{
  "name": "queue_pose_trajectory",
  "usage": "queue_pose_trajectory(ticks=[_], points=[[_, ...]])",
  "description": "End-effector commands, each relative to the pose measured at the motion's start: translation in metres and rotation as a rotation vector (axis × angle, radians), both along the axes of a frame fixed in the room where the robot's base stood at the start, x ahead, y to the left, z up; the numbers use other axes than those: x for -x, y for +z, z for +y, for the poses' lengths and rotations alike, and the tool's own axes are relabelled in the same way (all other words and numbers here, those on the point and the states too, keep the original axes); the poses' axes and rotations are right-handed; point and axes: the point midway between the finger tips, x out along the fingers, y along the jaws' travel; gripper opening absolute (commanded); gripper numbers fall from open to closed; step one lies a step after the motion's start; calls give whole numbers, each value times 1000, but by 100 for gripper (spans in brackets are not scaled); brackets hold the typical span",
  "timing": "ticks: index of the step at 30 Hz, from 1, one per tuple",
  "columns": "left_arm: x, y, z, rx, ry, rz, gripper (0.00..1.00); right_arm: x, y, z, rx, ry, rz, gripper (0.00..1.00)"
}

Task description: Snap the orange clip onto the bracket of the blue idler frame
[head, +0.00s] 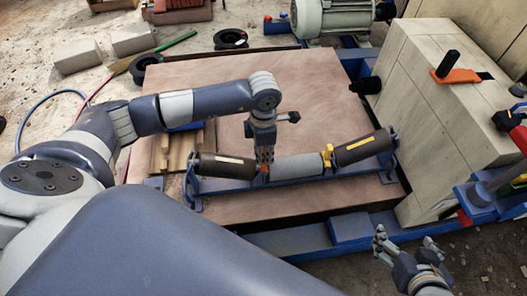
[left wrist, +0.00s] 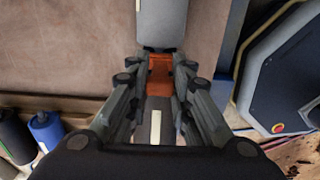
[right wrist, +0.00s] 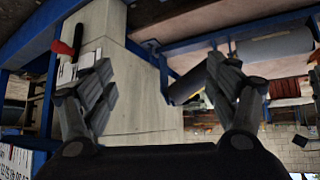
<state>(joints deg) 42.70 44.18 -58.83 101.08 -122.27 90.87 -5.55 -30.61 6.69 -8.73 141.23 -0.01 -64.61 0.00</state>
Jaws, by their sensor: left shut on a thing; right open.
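My left gripper (head: 264,158) is shut on the orange clip (left wrist: 160,75), which shows between its fingertips in the left wrist view. In the head view a bit of the orange clip (head: 264,170) shows below the fingers, at the gap between the dark left roller (head: 215,165) and the grey middle roller (head: 297,166) of the blue idler frame (head: 290,179). The bracket there is hidden by the gripper, so I cannot tell whether the clip touches it. A yellow clip (head: 327,156) stands between the middle and right rollers. My right gripper (head: 408,246) is open and empty, low at the right.
The frame lies on a brown board (head: 215,80). The pale crusher block (head: 425,110) rises to the right, with an orange plate and black handle (head: 456,75) on top. Wood strips (head: 172,150) lie left of the frame. A grey motor (head: 330,16) stands behind.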

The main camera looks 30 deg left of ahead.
Motion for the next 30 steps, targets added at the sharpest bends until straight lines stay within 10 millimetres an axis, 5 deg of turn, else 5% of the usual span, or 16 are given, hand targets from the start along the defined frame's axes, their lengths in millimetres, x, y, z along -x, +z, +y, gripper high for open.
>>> queue_pose_trajectory(ticks=[30], points=[[0, -6, 0, 0, 0, 0, 0, -18, 14, 7, -26, 7, -110, 80]])
